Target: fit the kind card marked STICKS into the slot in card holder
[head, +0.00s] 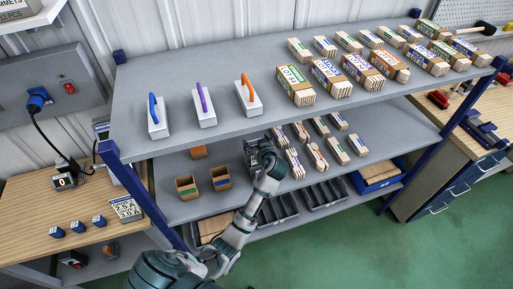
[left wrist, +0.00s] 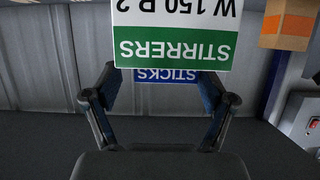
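In the left wrist view a blue-banded card marked STICKS (left wrist: 166,76) shows upside down between my fingers, partly hidden behind a white and green card marked STIRRERS (left wrist: 170,45), which also reads upside down. My left gripper (left wrist: 160,92) has its two fingers wide apart, one on each side of the STICKS card, with gaps visible. In the head view my left gripper (head: 262,152) reaches over the middle shelf, beside the bundled sticks. The cards are too small or hidden to read there. I cannot make out the holder's slot. My right gripper is not in view.
Wrapped bundles (head: 342,78) and three handled blocks (head: 203,104) stand on the top shelf (head: 300,109). Dark bins (head: 325,195) sit below. A wooden bench (head: 30,220) is at left.

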